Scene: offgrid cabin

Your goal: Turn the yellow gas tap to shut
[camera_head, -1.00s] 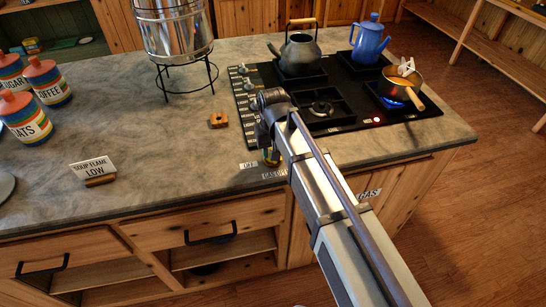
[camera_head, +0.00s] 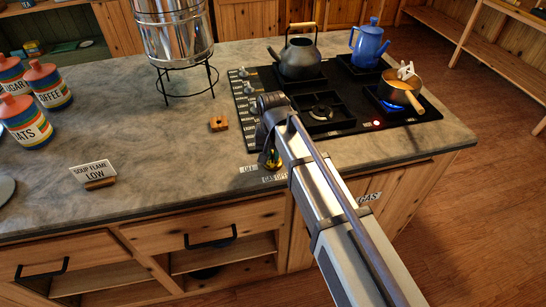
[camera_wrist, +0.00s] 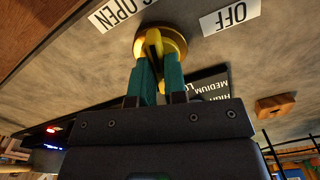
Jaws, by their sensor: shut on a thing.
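The yellow gas tap (camera_wrist: 176,44) has a round base on the grey worktop and a raised lever. My gripper (camera_wrist: 159,75) has its two green fingers closed on the lever, one on each side. In the wrist view an OFF label (camera_wrist: 230,16) lies to the right of the tap and a GAS OPEN label (camera_wrist: 118,13) to the left. In the head view my arm hides most of the tap; the OFF label (camera_head: 249,169) and the GAS OPEN label (camera_head: 274,180) show by the worktop's front edge. The lever's exact angle is hard to tell.
Behind the tap is a black hob (camera_head: 350,118) with a grey kettle (camera_head: 299,55), a blue pot (camera_head: 369,45) and a saucepan (camera_head: 402,91) over a blue flame (camera_head: 392,107). A small wooden block (camera_head: 218,123) and a SOUP FLAME LOW sign (camera_head: 94,172) stand left.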

